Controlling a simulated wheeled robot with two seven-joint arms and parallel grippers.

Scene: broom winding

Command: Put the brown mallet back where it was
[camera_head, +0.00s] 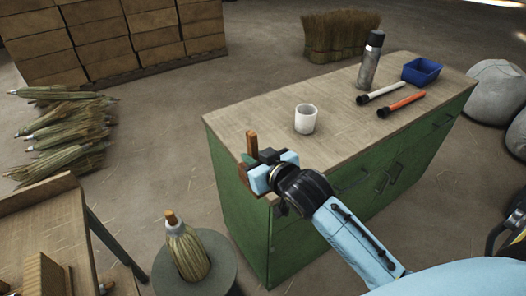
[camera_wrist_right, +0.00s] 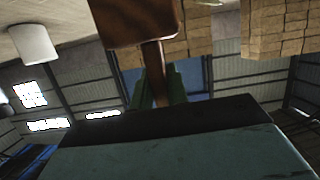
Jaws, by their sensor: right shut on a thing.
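My right gripper (camera_head: 252,165) is shut on the brown mallet (camera_head: 252,143) at the near left corner of the green workbench. The gripper partly hides the mallet in the head view. In the right wrist view the mallet's brown block-like head (camera_wrist_right: 135,18) is at the top, and its thin handle (camera_wrist_right: 153,72) runs down between the green fingers (camera_wrist_right: 165,88). I cannot tell whether the mallet touches the bench. My left gripper is not in view.
On the wooden benchtop (camera_head: 240,118) stand a white mug (camera_head: 306,119), a steel flask (camera_head: 369,65) and a blue bin (camera_head: 422,71). A white-handled tool (camera_head: 383,93) and an orange-handled tool (camera_head: 402,104) lie there. A broom head (camera_head: 187,250) stands on a round stand at lower left.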

